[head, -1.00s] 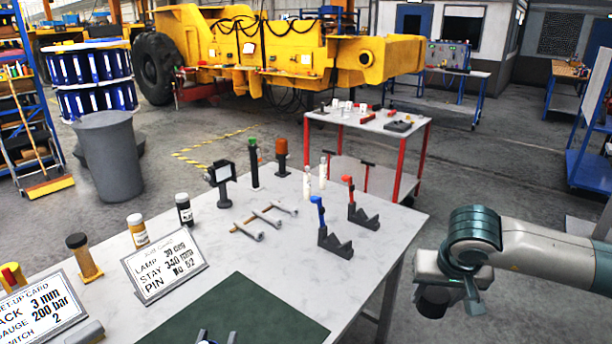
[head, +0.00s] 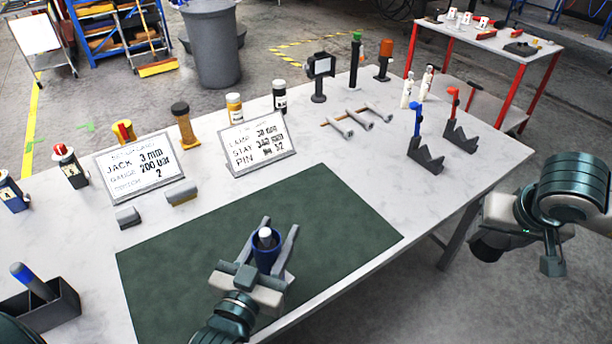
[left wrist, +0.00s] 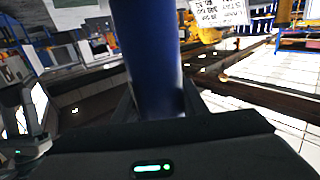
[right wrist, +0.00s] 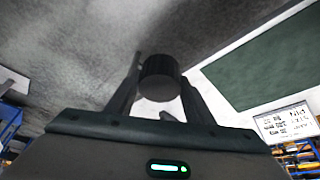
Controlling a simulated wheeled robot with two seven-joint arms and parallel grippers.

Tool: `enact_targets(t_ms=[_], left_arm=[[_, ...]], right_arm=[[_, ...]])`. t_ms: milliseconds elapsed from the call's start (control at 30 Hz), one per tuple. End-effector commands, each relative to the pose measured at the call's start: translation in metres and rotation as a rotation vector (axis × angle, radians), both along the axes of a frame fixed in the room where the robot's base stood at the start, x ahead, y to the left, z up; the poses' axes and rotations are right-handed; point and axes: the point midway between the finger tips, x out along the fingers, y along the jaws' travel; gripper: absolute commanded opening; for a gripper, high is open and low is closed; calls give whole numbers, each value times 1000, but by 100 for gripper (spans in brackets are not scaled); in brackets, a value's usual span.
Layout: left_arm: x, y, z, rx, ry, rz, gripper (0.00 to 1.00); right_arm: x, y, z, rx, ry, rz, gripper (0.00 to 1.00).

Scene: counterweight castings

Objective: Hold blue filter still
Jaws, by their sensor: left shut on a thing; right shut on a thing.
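The blue filter (head: 264,255), a blue cylinder with a white top, is between the fingers of my left gripper (head: 278,229), over the green mat (head: 340,215). My left gripper is shut on it, and it looks roughly upright. In the left wrist view the blue filter (left wrist: 153,60) fills the space between the fingers. Whether its base touches the mat is hidden.
Two cards (head: 139,168) (head: 257,142) stand behind the mat among bottles. Blue-handled (head: 417,122) and red-handled (head: 453,101) tools stand on dark V-shaped blocks at right. A dark box (head: 52,308) with a blue-topped tool is front left. The mat is otherwise clear.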

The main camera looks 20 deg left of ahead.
Motion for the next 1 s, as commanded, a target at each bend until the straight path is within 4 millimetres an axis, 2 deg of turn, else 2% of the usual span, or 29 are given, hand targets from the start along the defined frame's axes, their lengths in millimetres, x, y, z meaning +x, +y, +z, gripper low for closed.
enact_targets(t_ms=[267, 1000], left_arm=[[13, -27, 10, -1, -6, -54, 0], [58, -125, 37, 0, -4, -249, 0]], right_arm=[[0, 0, 0, 0, 0, -1, 26], [0, 0, 0, 0, 0, -1, 26]])
